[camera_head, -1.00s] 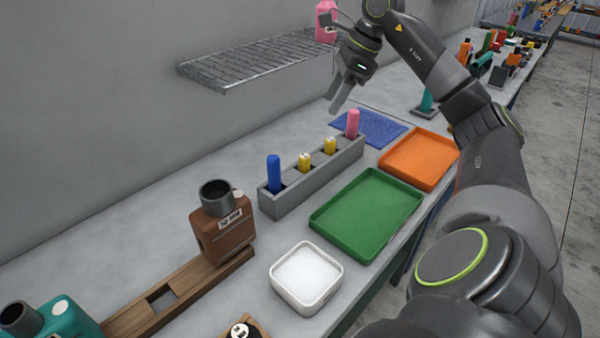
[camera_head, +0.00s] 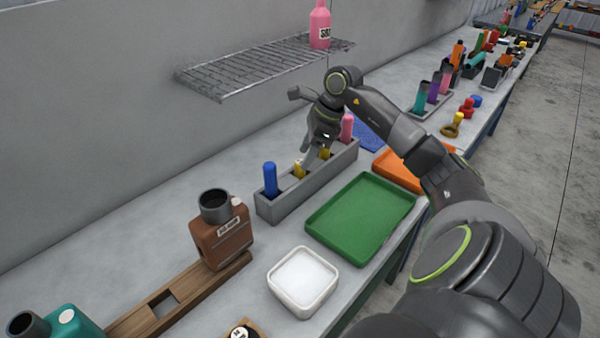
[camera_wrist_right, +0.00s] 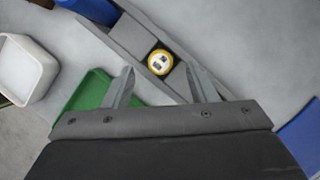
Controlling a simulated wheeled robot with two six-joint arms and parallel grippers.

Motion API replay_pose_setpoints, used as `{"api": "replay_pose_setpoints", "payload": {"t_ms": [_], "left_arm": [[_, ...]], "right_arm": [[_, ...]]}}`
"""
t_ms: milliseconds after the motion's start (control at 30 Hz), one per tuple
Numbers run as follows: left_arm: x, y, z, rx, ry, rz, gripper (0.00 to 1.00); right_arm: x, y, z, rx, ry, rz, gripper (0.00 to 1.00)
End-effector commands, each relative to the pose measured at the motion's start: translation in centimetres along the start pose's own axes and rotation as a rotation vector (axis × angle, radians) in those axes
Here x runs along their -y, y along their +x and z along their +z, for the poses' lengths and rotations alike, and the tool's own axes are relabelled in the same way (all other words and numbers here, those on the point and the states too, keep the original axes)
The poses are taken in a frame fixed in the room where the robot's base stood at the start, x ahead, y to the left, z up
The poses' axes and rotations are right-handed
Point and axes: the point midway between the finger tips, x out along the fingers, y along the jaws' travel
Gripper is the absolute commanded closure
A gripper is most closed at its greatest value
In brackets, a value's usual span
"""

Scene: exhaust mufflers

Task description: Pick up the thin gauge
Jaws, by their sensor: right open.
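I cannot tell for sure which is the thin gauge. My right gripper (camera_head: 311,166) is open and points down over the rack by the yellow gauges, partly hiding one (camera_head: 325,154). In the right wrist view, the round top of a yellow gauge (camera_wrist_right: 160,62) shows between and just beyond the tips of the two spread fingers (camera_wrist_right: 160,72). My left gripper is out of view.
A green tray (camera_head: 361,218) and an orange tray (camera_head: 397,174) lie right of the rack, with a white dish (camera_head: 303,281) nearer. A brown muffler (camera_head: 222,238) stands on a wooden holder. A wire shelf (camera_head: 250,67) with a pink bottle (camera_head: 320,27) hangs above the rack.

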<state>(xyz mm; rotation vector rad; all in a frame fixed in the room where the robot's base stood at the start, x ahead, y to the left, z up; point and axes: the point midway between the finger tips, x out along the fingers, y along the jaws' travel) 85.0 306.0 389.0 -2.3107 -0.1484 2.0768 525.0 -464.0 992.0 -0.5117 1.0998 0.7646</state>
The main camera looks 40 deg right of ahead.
Motion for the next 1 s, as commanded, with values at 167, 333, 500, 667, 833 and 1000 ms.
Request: {"api": "replay_pose_setpoints", "payload": {"t_ms": [167,333,500,667,833,1000], "left_arm": [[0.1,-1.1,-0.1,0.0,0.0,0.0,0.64],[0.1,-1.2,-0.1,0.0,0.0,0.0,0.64],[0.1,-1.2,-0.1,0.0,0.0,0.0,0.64],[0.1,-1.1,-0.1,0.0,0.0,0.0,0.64],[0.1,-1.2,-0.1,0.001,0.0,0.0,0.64],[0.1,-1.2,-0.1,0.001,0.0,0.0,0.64]], "right_arm": [[0.0,2.4,0.0,0.002,0.002,0.004,0.48],[0.0,3.3,0.0,0.001,-0.001,0.0,0.48],[0.0,3.3,-0.1,0.001,-0.001,0.0,0.48],[0.0,3.3,-0.1,0.001,0.0,0.0,0.68],[0.0,3.3,-0.1,0.001,0.0,0.0,0.9],[0.0,3.2,-0.1,0.001,-0.001,0.0,0.94]]}}
